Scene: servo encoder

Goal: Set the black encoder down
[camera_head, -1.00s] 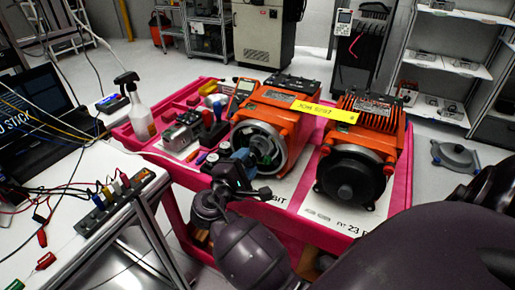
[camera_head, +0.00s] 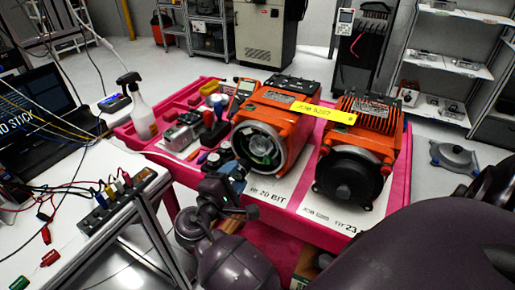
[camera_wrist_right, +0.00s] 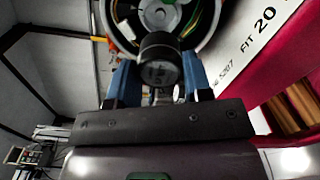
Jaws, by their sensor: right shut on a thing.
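The black encoder (camera_wrist_right: 158,60) is a short round dark cap, held between the blue fingers of my right gripper (camera_wrist_right: 157,82) in the right wrist view. Just beyond it is the open round end of the left orange motor (camera_head: 271,113), with a green board and wires inside. A gap between encoder and motor cannot be judged. In the head view my right gripper (camera_head: 231,170) is low in front of that open end, and the encoder is hard to make out there. My left gripper is not in view.
A second orange motor (camera_head: 371,122) with a black end cap stands to the right. Both are on a pink cart (camera_head: 399,190) with white labelled mats. Tools and small parts crowd its left side. A white bench (camera_head: 45,215) with cables and a spray bottle (camera_head: 138,108) are at left.

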